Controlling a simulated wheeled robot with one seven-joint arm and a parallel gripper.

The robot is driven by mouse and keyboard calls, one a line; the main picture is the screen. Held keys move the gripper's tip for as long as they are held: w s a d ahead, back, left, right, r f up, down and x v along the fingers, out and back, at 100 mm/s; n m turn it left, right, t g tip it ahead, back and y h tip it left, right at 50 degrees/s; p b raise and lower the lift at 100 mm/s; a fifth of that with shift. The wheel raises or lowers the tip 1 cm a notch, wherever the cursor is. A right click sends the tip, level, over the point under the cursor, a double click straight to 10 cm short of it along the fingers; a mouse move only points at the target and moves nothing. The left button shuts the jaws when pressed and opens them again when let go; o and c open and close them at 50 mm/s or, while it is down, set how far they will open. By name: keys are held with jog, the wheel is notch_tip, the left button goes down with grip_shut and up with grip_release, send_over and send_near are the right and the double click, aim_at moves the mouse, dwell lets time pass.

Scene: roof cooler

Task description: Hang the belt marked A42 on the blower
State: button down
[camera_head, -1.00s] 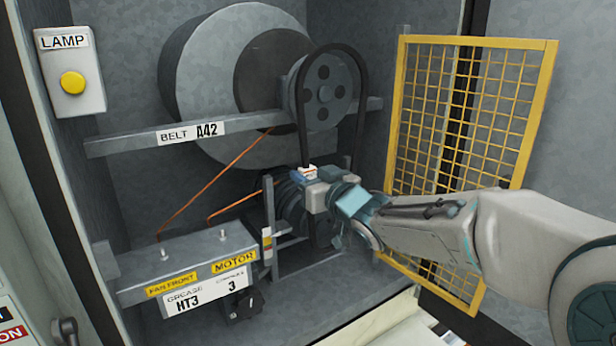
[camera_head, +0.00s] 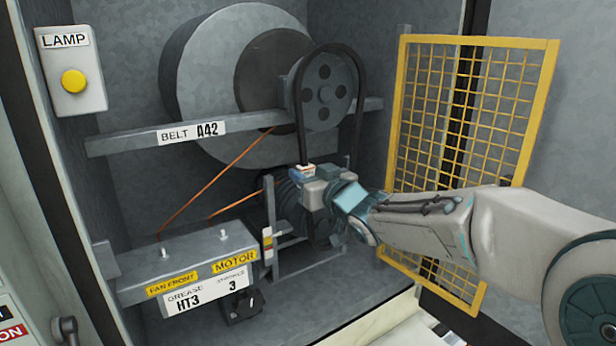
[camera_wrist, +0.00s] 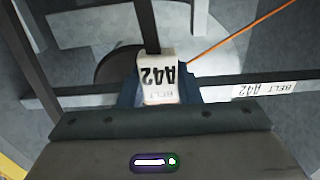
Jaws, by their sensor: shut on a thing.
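The belt (camera_head: 361,85) is a black upright loop with a white tag (camera_head: 302,170) on its left strand. The tag reads A42, upside down, in the wrist view (camera_wrist: 158,78). My gripper (camera_head: 308,178) is shut on the belt at this tag. The loop's top stands above the grey spoked pulley (camera_head: 322,92) of the blower (camera_head: 215,85), with a gap over its rim. The left strand crosses in front of the pulley's left edge. I cannot tell whether the belt touches the pulley.
A yellow mesh guard (camera_head: 470,115) stands at the right. A dark motor pulley (camera_head: 283,200) sits behind my gripper. A grey motor box (camera_head: 190,250) and orange lines (camera_head: 205,190) are at lower left.

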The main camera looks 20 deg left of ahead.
jog(key=shift+b+x, duration=0.3)
jog(key=shift+x, duration=1.2)
jog(key=shift+w+a, duration=0.15)
jog(key=shift+a, duration=0.05)
jog(key=shift+f+b, duration=0.55)
jog(key=shift+f, duration=0.1)
dwell(0.9)
jog(key=c, duration=1)
grip_release()
jog(key=shift+o, duration=0.2)
jog(key=shift+d, duration=0.1)
